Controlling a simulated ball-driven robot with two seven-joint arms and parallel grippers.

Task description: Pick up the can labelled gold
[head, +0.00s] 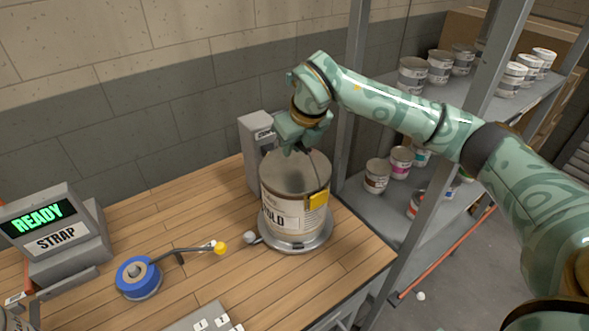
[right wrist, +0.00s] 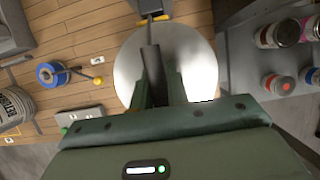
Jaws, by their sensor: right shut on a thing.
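The gold can (head: 279,192) is a large pale can on the bench, its label partly turned away so that only "OLD" shows. It stands upright on a round metal base (head: 296,243). A yellow tag (head: 317,200) and a dark strip are on its right side. My right gripper (head: 301,149) reaches down to the top of the can and is shut on it; the exact grip is hard to make out. In the right wrist view, the can's round lid (right wrist: 203,62) lies below my right gripper (right wrist: 158,88). My left gripper is not in view.
A grey post-like unit (head: 257,145) stands close behind the can. A blue roll (head: 138,278) and a "READY / STRAP" device (head: 52,232) are to the left. A metal shelf (head: 385,205) with several cans stands right.

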